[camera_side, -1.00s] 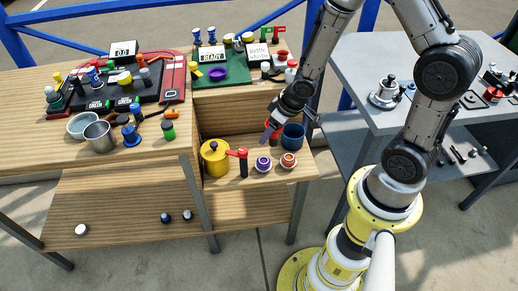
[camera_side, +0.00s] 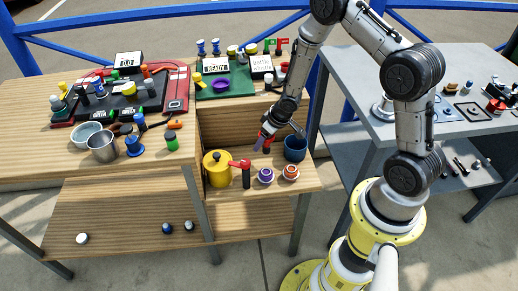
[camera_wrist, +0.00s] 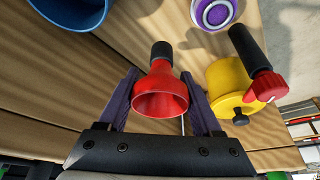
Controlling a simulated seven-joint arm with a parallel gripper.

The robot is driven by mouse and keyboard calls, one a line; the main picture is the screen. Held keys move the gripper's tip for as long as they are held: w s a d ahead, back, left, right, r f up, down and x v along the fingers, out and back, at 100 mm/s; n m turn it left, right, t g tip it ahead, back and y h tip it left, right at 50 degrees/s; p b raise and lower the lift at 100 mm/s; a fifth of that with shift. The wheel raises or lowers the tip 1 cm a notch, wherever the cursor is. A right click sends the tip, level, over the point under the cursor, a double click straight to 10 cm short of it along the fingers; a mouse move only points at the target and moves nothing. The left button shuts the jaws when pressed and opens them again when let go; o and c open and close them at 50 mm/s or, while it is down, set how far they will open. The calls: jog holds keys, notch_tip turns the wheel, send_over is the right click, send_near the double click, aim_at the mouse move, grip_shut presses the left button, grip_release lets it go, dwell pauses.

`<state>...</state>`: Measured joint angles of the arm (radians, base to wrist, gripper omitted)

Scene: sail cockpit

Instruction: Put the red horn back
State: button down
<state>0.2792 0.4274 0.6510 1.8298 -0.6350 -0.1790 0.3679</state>
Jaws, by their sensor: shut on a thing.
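The red horn (camera_wrist: 160,92) has a flared bell and a black bulb end. In the wrist view it lies between the purple fingers of my gripper (camera_wrist: 160,76), its open bell facing the camera. In the side view my gripper (camera_side: 263,141) is low over the shelf of the wooden bench, and a red bit of the horn (camera_side: 267,134) shows at the fingers. My gripper is shut on the horn. Whether the black end touches the shelf (camera_side: 222,196) cannot be told.
The blue bowl is close to my gripper. A green board (camera_side: 228,83) lies on the upper bench.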

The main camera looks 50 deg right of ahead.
jog(key=f, duration=0.1)
jog(key=w+f, duration=0.1)
jog(key=w, duration=0.1)
jog(key=shift+w+d+f, duration=0.15)
jog(key=shift+d+f, duration=0.1)
jog(key=shift+f, duration=1.65)
jog(key=shift+f, duration=0.2)
jog(key=shift+c, duration=0.3)
grip_release()
jog(key=shift+r, duration=0.15)
